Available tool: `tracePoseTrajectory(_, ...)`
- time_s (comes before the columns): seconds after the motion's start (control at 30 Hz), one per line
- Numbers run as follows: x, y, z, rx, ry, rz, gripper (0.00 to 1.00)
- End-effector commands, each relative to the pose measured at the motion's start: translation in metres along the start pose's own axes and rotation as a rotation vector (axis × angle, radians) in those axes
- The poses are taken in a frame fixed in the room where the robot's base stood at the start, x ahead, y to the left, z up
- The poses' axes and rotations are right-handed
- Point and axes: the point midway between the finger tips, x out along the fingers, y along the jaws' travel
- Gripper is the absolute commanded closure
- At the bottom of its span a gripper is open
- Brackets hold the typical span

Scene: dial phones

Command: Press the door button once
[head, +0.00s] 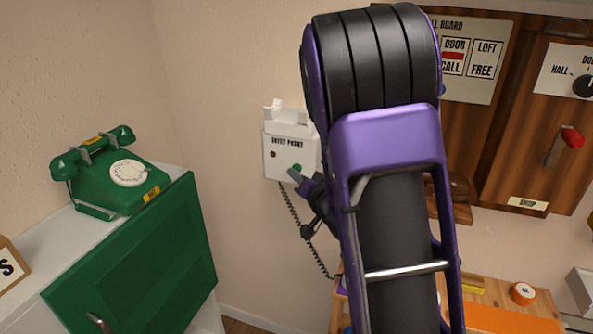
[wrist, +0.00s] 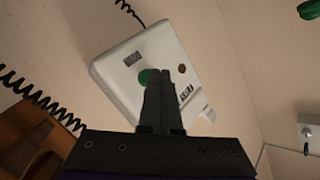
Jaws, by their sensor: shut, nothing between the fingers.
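The white entry phone (head: 279,165) is fixed to the wall left of my arm in the head view. In the wrist view the entry phone (wrist: 115,75) appears tilted, with a green round button (wrist: 145,76), a small brown round spot (wrist: 182,68) and a small dark label (wrist: 132,58) too blurred to read. My gripper (head: 296,176) is shut and empty in front of the phone's lower face. In the wrist view the fingertips (wrist: 160,74) overlap the green button's right edge. I cannot tell whether they touch it.
A green dial phone (head: 115,175) stands on a white cabinet at the left, by a green panel (head: 150,260). A coiled cord (head: 295,222) hangs below the entry phone. Wooden boards with a call panel (head: 468,60) and a red-tipped lever (head: 570,138) are right of my arm.

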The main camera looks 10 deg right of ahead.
Motion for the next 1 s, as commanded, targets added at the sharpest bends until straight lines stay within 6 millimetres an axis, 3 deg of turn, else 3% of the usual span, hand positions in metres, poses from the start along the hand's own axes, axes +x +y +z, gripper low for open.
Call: tracePoseTrajectory(1.0,0.007,0.005,-0.0043,0.0,-0.001,0.0,1.0)
